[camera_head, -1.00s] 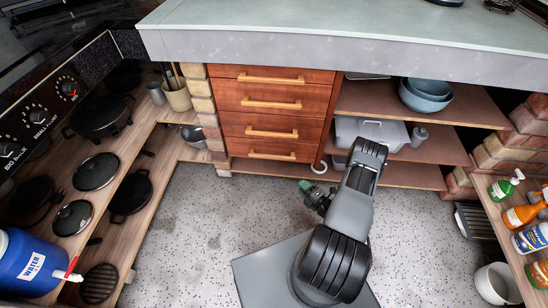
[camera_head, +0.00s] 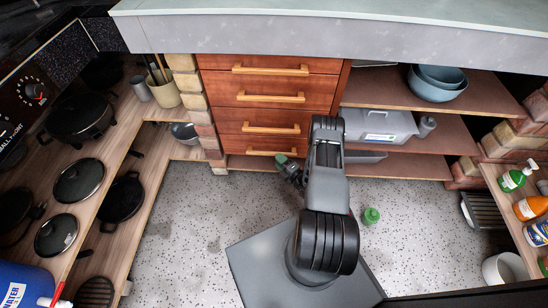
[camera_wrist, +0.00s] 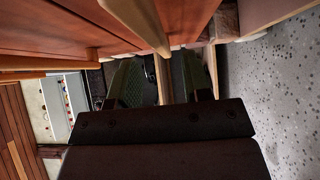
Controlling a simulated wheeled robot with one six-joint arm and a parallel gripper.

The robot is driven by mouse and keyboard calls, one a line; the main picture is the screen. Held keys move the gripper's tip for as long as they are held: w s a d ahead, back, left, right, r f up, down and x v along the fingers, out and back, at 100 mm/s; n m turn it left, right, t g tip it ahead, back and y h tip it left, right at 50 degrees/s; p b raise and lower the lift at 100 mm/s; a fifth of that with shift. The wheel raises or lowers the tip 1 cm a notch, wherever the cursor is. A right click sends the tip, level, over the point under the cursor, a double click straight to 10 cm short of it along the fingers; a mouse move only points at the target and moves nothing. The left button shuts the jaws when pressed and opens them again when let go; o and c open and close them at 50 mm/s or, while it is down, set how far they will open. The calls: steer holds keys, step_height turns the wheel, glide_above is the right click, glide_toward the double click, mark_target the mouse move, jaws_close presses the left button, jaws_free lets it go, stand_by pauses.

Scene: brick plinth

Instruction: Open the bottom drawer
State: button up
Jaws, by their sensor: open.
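A reddish-brown wooden drawer unit (camera_head: 222,85) stands under the counter, with a stack of drawers with light wooden bar handles. The bottom drawer (camera_head: 238,146) is shut, and its handle (camera_head: 268,153) is lowest in the stack. My gripper (camera_head: 282,160) is open, just below and near the right end of that handle. In the wrist view, my gripper (camera_wrist: 161,82) has its two dark fingers spread, with a pale wooden strip between them. I cannot tell whether this strip is the bottom handle. A larger wooden handle (camera_wrist: 138,18) shows close above the fingers.
Open shelves to the right hold blue bowls (camera_head: 436,83) and a grey box (camera_head: 380,126). Pans (camera_head: 78,181) fill the left shelf. The speckled floor before the drawers is clear.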

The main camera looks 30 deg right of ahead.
mark_target(273, 155)
steer(key=shift+b+x, duration=0.4)
steer(key=shift+x, duration=1.7)
steer(key=shift+c, duration=0.2)
steer(key=shift+s, duration=0.1)
jaws_close()
